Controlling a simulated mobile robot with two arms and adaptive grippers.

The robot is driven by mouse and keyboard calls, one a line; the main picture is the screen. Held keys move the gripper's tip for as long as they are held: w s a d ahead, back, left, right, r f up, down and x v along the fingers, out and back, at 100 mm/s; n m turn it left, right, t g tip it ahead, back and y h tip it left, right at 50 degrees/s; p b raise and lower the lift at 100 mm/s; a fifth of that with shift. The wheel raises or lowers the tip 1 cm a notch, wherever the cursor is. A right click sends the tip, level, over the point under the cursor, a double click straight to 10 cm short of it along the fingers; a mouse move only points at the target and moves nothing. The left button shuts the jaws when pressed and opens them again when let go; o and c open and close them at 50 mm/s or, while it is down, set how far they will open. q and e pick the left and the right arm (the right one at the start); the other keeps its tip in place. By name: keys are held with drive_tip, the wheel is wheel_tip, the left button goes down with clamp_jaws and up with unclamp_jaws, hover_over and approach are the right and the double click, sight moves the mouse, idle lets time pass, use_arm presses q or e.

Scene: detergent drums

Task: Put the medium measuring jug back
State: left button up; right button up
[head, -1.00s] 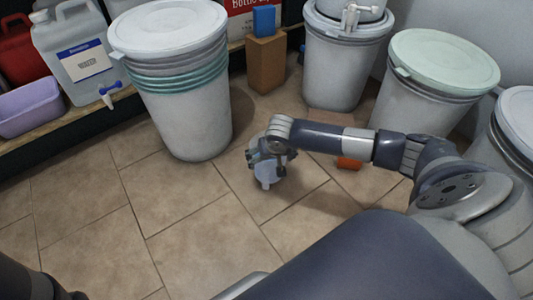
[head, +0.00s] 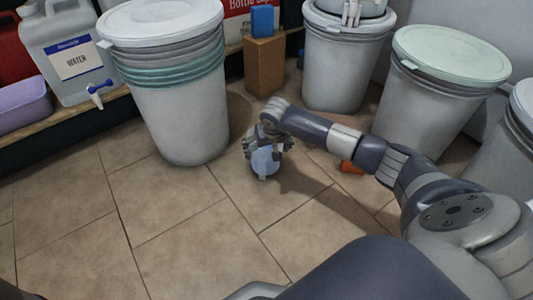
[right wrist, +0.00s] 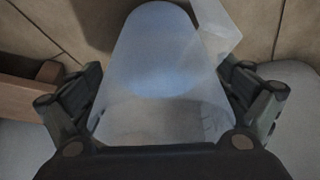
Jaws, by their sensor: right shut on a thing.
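My right gripper (head: 266,146) is shut on a translucent bluish measuring jug (head: 265,160) and holds it out in front of me, over the tiled floor. In the right wrist view the jug (right wrist: 155,60) fills the middle between the fingers (right wrist: 160,102), with a clear protruding part at its upper right. The size marking of the jug cannot be read. My left gripper is not in view.
A lidded white drum (head: 178,110) stands left of the jug. A cardboard block (head: 265,68) with a blue box (head: 263,20) is behind. More drums (head: 345,60) (head: 435,95) stand right. An orange object (head: 350,167) lies beneath my right arm. Front-left floor is clear.

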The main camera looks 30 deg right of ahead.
drive_tip(key=shift+w, duration=0.1)
drive_tip(key=shift+f, duration=0.2)
drive_tip(key=o, duration=1.5)
drive_tip(key=shift+c, duration=0.2)
drive_tip(key=p+v, duration=0.8)
drive_tip(key=v, duration=0.4)
